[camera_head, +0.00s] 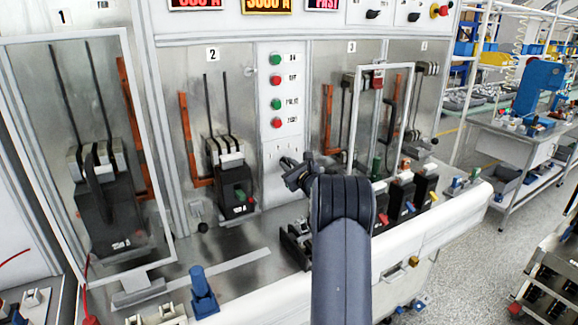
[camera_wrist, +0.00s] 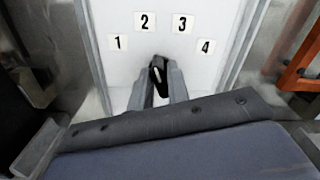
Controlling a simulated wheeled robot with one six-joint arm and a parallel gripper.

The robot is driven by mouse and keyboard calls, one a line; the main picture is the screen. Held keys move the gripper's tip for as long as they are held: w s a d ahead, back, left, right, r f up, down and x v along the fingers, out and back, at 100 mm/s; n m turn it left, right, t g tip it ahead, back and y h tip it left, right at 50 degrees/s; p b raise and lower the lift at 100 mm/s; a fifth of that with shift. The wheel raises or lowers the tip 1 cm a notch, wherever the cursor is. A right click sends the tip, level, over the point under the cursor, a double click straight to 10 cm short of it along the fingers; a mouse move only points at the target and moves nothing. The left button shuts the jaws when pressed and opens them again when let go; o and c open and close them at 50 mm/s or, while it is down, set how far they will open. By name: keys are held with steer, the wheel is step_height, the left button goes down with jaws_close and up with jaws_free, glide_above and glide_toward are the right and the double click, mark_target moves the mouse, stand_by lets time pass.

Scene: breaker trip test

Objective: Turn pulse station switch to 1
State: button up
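The pulse station switch (camera_wrist: 158,76) is a small black knob with a white mark on a white panel in the wrist view. The labels 1 (camera_wrist: 118,42), 2 (camera_wrist: 145,22), 3 (camera_wrist: 182,24) and 4 (camera_wrist: 205,46) fan out above it. The knob leans slightly up and left, closest to 2. The two grey fingers of my gripper (camera_wrist: 161,80) sit on both sides of the knob, with no clear gap showing. In the head view my gripper (camera_head: 286,164) is at the narrow panel below the push buttons, and the switch is mostly hidden there.
Green and red push buttons (camera_head: 276,82) run up the panel above my gripper. Breaker bays flank it, with breaker 2 (camera_head: 230,175) to the left and an open clear door (camera_head: 362,125) to the right. An orange bar (camera_wrist: 302,60) is at the right in the wrist view.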

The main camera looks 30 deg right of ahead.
jaws_close()
steer(key=shift+f+b, duration=0.2)
steer(key=shift+b, duration=0.7)
steer(key=n+b, duration=0.7)
steer(key=b, duration=0.7)
steer(key=shift+a+n, duration=0.1)
steer(key=shift+n, duration=0.3)
steer(key=shift+r, duration=0.1)
steer(key=shift+o, duration=2.2)
jaws_free()
